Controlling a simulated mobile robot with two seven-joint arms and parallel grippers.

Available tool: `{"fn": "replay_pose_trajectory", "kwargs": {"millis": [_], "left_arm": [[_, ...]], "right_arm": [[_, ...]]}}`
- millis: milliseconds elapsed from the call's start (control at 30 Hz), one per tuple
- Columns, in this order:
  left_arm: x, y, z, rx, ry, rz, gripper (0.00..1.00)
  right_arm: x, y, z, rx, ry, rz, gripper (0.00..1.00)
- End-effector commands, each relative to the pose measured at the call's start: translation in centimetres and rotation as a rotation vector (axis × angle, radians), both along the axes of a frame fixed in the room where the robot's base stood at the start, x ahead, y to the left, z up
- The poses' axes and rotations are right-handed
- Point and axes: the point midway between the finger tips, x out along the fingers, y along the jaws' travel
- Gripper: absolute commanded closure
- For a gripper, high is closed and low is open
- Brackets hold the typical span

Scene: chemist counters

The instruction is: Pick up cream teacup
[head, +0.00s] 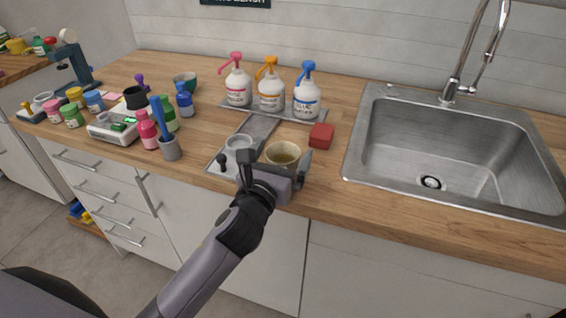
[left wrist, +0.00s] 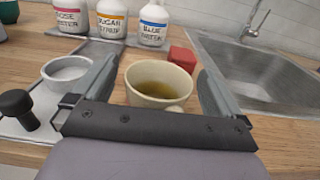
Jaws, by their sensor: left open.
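The cream teacup (head: 284,154) stands upright on the wooden counter near its front edge, with yellowish-green liquid inside. It also shows in the left wrist view (left wrist: 158,82). My left gripper (head: 275,165) is open, with one finger on each side of the cup. In the left wrist view the fingers reach past the cup's left and right sides, with a visible gap on each side. The lower part of the cup is hidden behind the gripper's palm. My right gripper is not in view.
A white cup (left wrist: 66,74) and a black-knobbed tamper (left wrist: 16,106) stand on a metal tray just left. A red block (head: 321,136) sits behind right. Three pump bottles (head: 271,87) stand at the back. The sink (head: 450,150) is to the right.

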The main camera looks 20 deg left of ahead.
Motion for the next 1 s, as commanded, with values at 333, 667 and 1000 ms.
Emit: {"fn": "replay_pose_trajectory", "kwargs": {"millis": [333,667,1000], "left_arm": [[0.57,-0.03,-0.02,-0.001,0.001,0.0,0.03],[0.55,-0.04,0.05,-0.002,-0.001,-0.001,0.58],[0.57,-0.02,0.61,-0.001,-0.003,-0.001,0.58]], "right_arm": [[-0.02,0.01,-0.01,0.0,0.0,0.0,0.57],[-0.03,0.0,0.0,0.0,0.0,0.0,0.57],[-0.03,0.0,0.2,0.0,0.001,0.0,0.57]]}}
